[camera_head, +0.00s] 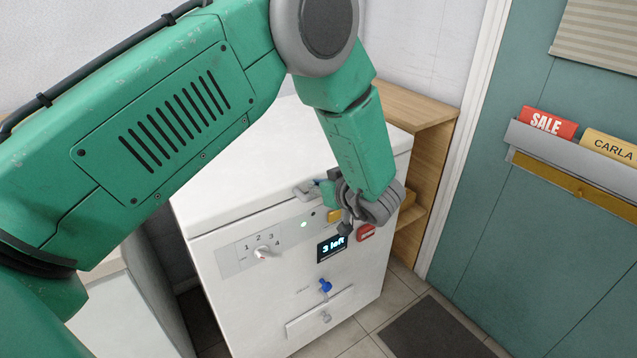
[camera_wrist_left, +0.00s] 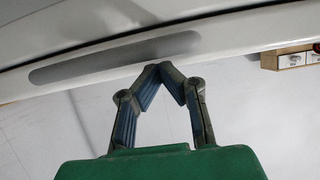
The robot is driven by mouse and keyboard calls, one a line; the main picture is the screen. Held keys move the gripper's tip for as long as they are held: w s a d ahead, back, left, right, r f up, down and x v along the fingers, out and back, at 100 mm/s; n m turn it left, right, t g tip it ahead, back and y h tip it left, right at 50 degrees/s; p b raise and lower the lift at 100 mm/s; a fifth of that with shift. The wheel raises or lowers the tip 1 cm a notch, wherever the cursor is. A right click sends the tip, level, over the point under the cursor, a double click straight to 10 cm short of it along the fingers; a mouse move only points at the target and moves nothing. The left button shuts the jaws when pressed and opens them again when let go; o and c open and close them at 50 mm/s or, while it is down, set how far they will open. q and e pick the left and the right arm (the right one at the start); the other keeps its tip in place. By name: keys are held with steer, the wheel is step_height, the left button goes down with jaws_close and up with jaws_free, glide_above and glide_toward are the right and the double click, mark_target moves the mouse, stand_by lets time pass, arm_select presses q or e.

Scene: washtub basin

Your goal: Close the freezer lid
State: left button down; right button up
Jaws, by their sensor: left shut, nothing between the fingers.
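The white chest freezer (camera_head: 255,305) stands below my left arm in the head view. Its white lid (camera_head: 245,170) lies across the top and looks down on the body or nearly so; part of it is hidden behind my arm. A grey handle (camera_head: 304,190) sits at the lid's front edge, and it also shows as a long grey strip in the wrist view (camera_wrist_left: 100,63). My left gripper (camera_head: 350,218) is at the front edge, right of the handle. It is shut and empty, its tips (camera_wrist_left: 160,68) meeting near the strip's right end; contact is unclear. My right gripper is out of view.
A wooden shelf (camera_head: 432,150) stands close on the right, beside a green door (camera_head: 545,190). A dark mat (camera_head: 440,330) lies on the tiled floor.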

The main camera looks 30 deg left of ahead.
arm_select(q)
steer(key=r, duration=0.1)
steer(key=r+p, duration=0.1)
steer(key=r, duration=0.1)
steer(key=shift+w+a+r, duration=0.15)
steer(key=shift+w+a, duration=0.1)
steer(key=shift+a, duration=0.15)
steer(key=v, duration=0.9)
steer(key=shift+s, duration=0.25)
